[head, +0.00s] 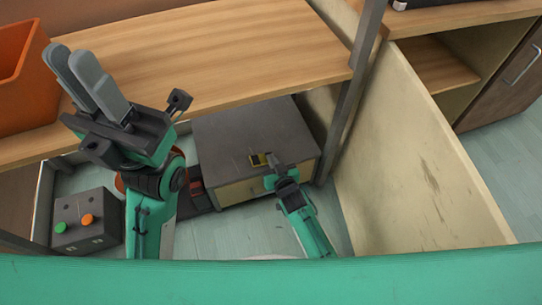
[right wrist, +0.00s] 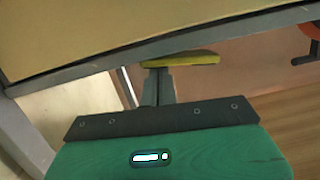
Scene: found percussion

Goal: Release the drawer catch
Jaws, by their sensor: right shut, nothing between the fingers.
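A grey cabinet (head: 255,125) with a pale wooden drawer front (head: 245,188) stands on the floor below the bench. A small yellow and black catch (head: 257,160) sits at its front upper edge. In the right wrist view a yellow bar (right wrist: 190,60), seemingly the catch, lies across the tip of my right gripper (right wrist: 158,72). My right gripper (head: 273,160) is shut and empty, right beside the catch; whether it touches cannot be told. My left gripper (head: 70,55) is raised at the left, away from the cabinet, its fingers close together, any gap unclear.
A wooden bench top (head: 220,50) overhangs the cabinet, with an orange bin (head: 22,75) at its left. A grey box with green and orange buttons (head: 85,218) stands at lower left. A metal post (head: 350,95) and a pale panel (head: 420,150) bound the right side.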

